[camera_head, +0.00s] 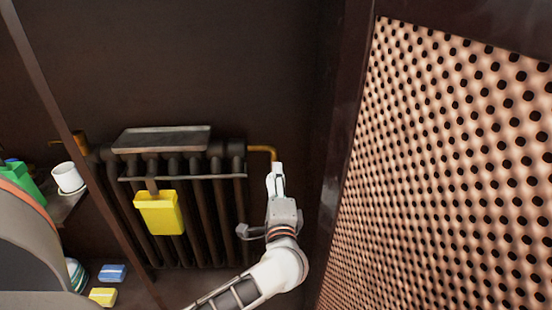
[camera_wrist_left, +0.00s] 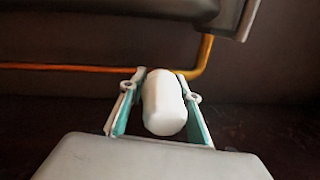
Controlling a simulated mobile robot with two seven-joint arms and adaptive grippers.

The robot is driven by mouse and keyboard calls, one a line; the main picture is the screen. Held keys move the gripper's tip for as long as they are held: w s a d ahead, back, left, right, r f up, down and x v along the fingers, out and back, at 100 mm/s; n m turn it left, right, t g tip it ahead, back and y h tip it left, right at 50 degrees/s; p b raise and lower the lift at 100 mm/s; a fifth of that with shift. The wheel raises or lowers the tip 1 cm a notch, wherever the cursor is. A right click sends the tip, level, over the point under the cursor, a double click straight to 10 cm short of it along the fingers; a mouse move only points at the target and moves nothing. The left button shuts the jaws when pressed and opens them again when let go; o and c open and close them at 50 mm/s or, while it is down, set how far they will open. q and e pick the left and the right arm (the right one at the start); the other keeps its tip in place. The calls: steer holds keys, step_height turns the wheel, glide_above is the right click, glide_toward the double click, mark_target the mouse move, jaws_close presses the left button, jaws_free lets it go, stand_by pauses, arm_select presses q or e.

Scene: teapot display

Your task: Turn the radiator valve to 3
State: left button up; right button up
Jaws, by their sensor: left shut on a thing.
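The radiator (camera_head: 208,205) is dark and ribbed and stands against the back wall in the head view. A brass pipe (camera_head: 262,149) leaves its top right side and bends down; an orange pipe (camera_wrist_left: 60,67) also runs behind the gripper in the left wrist view. The white, rounded valve knob (camera_wrist_left: 163,103) sits between the two fingers of my left gripper (camera_wrist_left: 160,112), which is shut on it. In the head view my left gripper (camera_head: 275,180) reaches up to the pipe's end and hides most of the knob. No number marks are readable on the knob. My right gripper is not in view.
A yellow container (camera_head: 160,212) hangs on the radiator's front, below a rail and a flat shelf (camera_head: 161,139). A perforated panel (camera_head: 450,170) stands close on the right. A white cup (camera_head: 68,178) and a green object (camera_head: 22,180) are at the left.

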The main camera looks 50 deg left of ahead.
arm_select(q)
steer(key=shift+n, duration=0.4)
